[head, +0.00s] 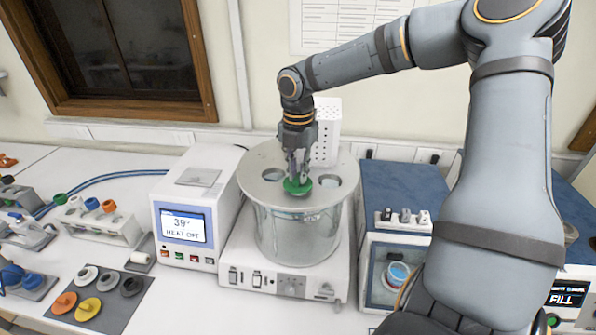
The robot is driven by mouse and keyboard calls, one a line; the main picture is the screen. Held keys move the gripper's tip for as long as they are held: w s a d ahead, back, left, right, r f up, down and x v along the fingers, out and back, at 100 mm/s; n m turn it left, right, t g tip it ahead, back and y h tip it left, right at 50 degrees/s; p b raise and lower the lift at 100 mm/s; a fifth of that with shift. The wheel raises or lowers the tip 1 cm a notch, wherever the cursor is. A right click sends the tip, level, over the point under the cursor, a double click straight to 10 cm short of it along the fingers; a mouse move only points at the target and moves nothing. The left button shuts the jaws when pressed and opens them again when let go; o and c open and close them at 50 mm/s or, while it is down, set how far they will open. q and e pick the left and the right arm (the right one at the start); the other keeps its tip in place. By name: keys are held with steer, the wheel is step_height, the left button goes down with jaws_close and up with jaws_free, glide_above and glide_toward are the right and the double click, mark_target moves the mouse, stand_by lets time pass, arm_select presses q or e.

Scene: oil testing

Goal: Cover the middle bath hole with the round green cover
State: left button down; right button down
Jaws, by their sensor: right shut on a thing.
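The round green cover (297,187) is held in my right gripper (298,172), which points straight down and is shut on it. The cover is at the middle of the bath lid (254,160), between the two open holes that show. It looks at or just above the lid; I cannot tell whether it touches. The middle hole is hidden under the cover and gripper. The left hole (273,174) and the right hole (329,181) are uncovered. The glass bath (290,235) stands on a white base. My left gripper is out of view.
A heater unit (186,215) with a screen stands left of the bath, and a blue-topped box (400,185) stands right. A white perforated block (326,130) is behind the gripper. A dark mat (120,305) with grey, orange and yellow covers lies at the lower left.

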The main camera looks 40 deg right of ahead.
mark_target(298, 176)
steer(key=shift+f, duration=0.55)
stand_by(0.4)
steer(key=c, duration=1.6)
jaws_free()
steer(key=shift+r, duration=0.1)
step_height(298, 176, up, 11)
steer(key=shift+f, duration=0.1)
